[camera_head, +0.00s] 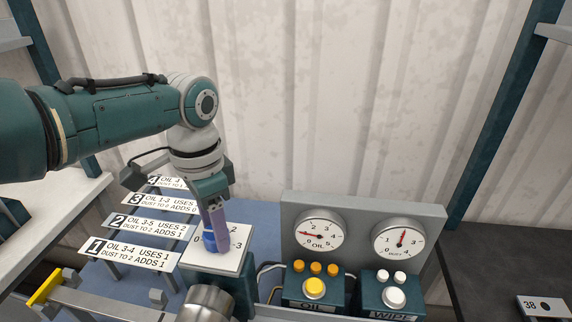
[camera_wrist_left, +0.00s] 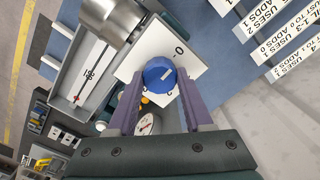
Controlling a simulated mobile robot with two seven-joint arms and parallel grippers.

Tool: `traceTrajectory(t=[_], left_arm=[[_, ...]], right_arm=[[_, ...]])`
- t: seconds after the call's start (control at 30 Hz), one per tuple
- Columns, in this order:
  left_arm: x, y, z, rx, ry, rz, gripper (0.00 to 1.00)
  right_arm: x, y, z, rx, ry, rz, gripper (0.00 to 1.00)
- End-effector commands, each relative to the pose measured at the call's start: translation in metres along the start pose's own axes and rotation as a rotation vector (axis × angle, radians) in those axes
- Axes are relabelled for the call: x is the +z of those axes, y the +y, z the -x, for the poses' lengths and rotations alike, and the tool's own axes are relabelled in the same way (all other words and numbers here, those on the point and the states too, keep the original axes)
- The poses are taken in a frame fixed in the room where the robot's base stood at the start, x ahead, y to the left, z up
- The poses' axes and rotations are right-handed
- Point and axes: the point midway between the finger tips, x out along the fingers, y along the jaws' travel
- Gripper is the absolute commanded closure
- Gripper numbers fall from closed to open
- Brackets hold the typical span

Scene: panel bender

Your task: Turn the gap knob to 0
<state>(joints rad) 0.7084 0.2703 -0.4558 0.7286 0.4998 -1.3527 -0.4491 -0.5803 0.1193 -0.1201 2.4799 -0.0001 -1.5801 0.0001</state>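The gap knob (camera_wrist_left: 160,75) is round and blue with a white pointer mark. It sits on a white dial plate (camera_head: 216,262) with numbers; a 0 shows at the plate's left in the head view. In the left wrist view the mark points to the upper right, and the 0 lies above and right of the knob. My left gripper (camera_head: 215,238) points down at the knob. Its two purple fingers (camera_wrist_left: 160,85) flank the knob, with no clear gap at either side. In the head view the fingers hide part of the knob. My right gripper is not in view.
Numbered signs (camera_head: 129,254) stand left of the dial plate. A box with an oil gauge (camera_head: 319,236) and a second gauge (camera_head: 398,240) stands right, above yellow and white buttons. A metal cylinder (camera_head: 207,303) lies just in front of the plate. A corrugated wall is behind.

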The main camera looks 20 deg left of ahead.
Motion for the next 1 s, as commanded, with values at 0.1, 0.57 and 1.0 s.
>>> traceTrajectory(t=[0.1, 0.57, 1.0], left_arm=[[0.0, 0.001, 0.001, 0.003, -0.001, 0.002, 0.37], [0.0, 0.0, 0.004, 0.0, 0.001, 0.0, 0.19], [-0.001, -0.001, 0.074, -0.001, 0.004, 0.0, 0.19]], right_arm=[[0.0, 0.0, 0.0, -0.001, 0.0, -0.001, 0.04], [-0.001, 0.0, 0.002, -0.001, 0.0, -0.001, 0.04], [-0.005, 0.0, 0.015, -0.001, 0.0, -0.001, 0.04]])
